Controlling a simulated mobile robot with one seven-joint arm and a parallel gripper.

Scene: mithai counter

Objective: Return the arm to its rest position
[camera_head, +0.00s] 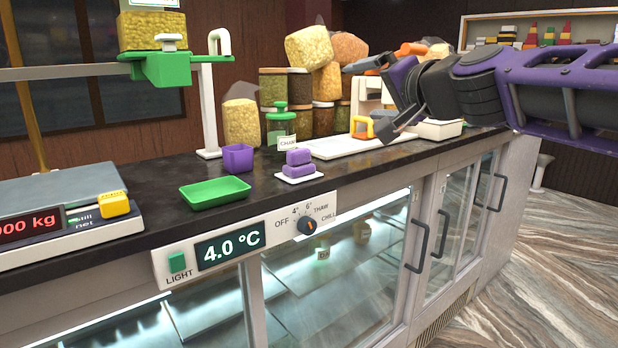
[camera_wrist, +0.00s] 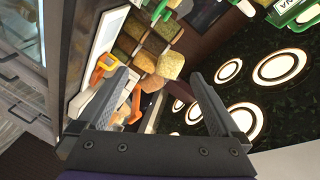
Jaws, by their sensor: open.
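My gripper (camera_head: 375,98) is at the right of the head view, held above the dark counter (camera_head: 160,172) at the end of my purple and black arm. Its two dark fingers are spread apart with nothing between them. In the wrist view my gripper (camera_wrist: 160,108) also shows open and empty, with the counter goods seen tilted beyond the fingers. An orange-handled item (camera_head: 362,127) stands on the counter close below and behind the gripper. I cannot tell the exact gap between them.
Bags and jars of snacks (camera_head: 310,47) are stacked at the back. A green tray (camera_head: 215,192), purple blocks (camera_head: 298,165), a purple cup (camera_head: 238,158) and a scale (camera_head: 60,205) stand on the counter. A white post (camera_head: 209,105) rises behind them. The floor (camera_head: 540,250) at right is clear.

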